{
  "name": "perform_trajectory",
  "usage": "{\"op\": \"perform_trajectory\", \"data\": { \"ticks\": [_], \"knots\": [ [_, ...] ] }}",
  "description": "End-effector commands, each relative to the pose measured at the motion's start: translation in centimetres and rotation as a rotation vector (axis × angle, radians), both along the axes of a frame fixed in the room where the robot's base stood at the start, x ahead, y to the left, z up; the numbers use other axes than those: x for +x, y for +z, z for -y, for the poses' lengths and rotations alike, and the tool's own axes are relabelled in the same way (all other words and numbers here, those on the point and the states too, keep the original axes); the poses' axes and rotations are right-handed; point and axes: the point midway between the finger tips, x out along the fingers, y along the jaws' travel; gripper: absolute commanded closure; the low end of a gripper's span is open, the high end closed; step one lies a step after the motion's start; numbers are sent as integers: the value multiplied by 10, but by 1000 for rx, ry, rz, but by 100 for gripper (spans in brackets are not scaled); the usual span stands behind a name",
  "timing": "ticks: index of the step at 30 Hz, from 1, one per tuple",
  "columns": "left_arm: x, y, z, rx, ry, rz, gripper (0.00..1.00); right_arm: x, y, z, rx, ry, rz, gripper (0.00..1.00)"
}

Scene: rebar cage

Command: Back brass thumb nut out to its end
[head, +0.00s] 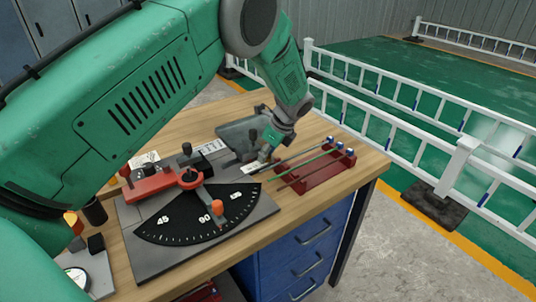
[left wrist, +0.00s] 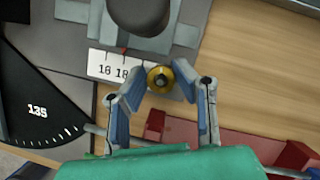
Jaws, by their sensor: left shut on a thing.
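The brass thumb nut (left wrist: 160,78) is a round golden knob with a dark centre, beside a white scale strip (left wrist: 108,66) in the left wrist view. My left gripper (left wrist: 162,80) has one blue-padded finger on each side of it and is shut on it. In the head view my left gripper (head: 265,152) is at the grey slide block (head: 238,132) at the back of the bench, and the nut is too small to make out there. A red mark sits at the strip's upper edge. My right gripper is not in view.
A black angle dial (head: 190,222) on a grey plate lies in front, with a red arm (head: 160,184) and orange knob (head: 217,207).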

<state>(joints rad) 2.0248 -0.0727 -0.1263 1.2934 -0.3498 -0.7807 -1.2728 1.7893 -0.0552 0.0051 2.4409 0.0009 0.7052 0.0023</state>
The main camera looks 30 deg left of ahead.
Motion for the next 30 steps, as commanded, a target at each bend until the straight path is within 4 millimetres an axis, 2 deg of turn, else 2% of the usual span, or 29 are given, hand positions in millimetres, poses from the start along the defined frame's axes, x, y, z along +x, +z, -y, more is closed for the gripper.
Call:
{"op": "perform_trajectory", "data": {
  "ticks": [30],
  "knots": [
    [1, 0, 12, -2, -6, 4, 100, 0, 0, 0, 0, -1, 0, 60]
  ]
}}
